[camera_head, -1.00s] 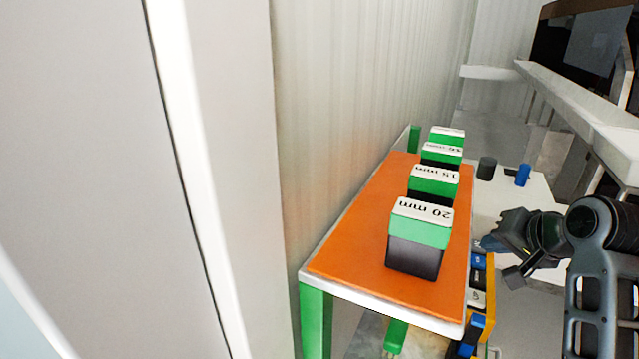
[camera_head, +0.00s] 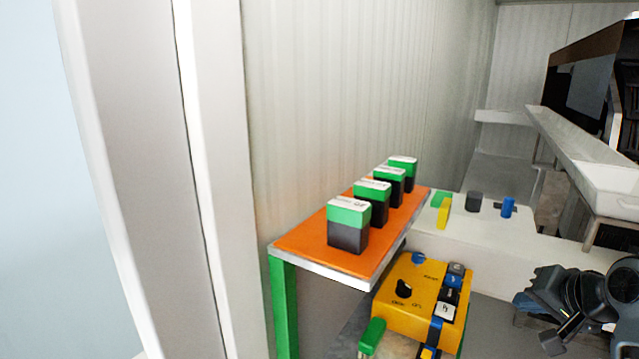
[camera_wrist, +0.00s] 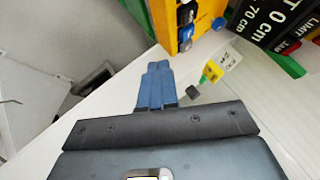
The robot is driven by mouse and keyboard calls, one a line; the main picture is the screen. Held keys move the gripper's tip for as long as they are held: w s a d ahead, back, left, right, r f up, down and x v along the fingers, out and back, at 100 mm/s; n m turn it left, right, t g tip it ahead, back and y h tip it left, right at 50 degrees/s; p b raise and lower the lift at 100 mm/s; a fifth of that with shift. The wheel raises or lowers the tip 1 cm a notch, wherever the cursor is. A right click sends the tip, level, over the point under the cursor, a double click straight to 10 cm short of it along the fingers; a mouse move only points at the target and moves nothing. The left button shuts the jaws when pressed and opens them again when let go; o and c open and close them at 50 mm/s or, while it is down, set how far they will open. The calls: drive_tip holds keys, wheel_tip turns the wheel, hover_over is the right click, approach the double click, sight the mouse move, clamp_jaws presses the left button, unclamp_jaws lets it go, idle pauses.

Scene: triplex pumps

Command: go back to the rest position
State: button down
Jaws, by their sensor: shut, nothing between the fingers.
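My gripper (camera_wrist: 156,84) shows in the wrist view with its blue fingers together and nothing between them. In the head view my dark arm (camera_head: 610,290) is at the lower right, with its end pointing left. It is apart from the yellow pump box (camera_head: 425,300), which stands to its left. The yellow box also shows at the top of the wrist view (camera_wrist: 172,12), beyond my fingertips.
An orange-topped table (camera_head: 310,238) with green legs carries several green-and-black blocks (camera_head: 348,225). A white bench (camera_head: 465,240) behind holds small blue, dark and yellow pieces. A pale wall post (camera_head: 215,180) stands at the left.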

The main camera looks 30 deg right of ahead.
drive_tip(key=s+a+f+n+t, duration=0.1)
drive_tip(key=s+a+f+n, duration=0.15)
drive_tip(key=a+f, duration=0.6)
drive_tip(key=s+a+f+n+t, duration=0.2)
drive_tip(key=s+a+f, duration=0.1)
drive_tip(key=a, duration=1)
drive_tip(key=s+a+r+n+t+y, duration=0.1)
drive_tip(key=s+a+r+n+y, duration=0.1)
drive_tip(key=s, duration=0.7)
drive_tip(key=s+a+r+n+t+y+b, duration=0.1)
drive_tip(key=s+a+r+n+t, duration=0.1)
drive_tip(key=s+a+r+n, duration=0.3)
drive_tip(key=s+a+n, duration=0.2)
drive_tip(key=s+a, duration=0.1)
drive_tip(key=s, duration=0.1)
drive_tip(key=shift+s+a+y, duration=0.2)
drive_tip(key=shift+s+y, duration=0.1)
drive_tip(key=shift+y, duration=0.1)
idle(0.3)
